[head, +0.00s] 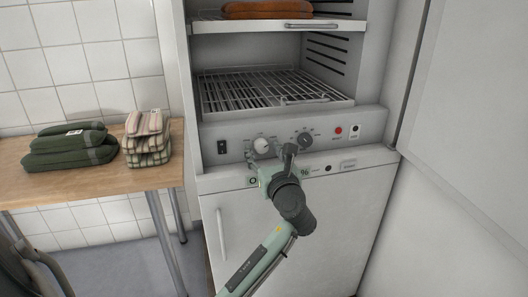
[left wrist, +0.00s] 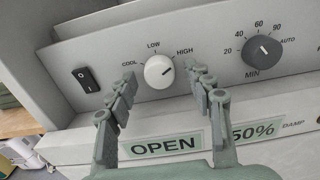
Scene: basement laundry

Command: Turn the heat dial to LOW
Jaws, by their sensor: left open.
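The heat dial (head: 262,145) is a white round knob on the grey control panel of the cabinet. My left gripper (head: 270,156) is in front of the panel, just below the dial. In the left wrist view its open fingers (left wrist: 160,79) lie on either side of the dial, with gaps showing; I cannot tell how far from the panel the tips are. My right gripper is not in view.
A dark timer dial (left wrist: 263,50) sits to the right of the heat dial, and a black rocker switch (left wrist: 86,79) to its left. The cabinet's open door (head: 468,120) stands at the right. A wooden table (head: 70,186) with folded towels (head: 147,138) stands at the left.

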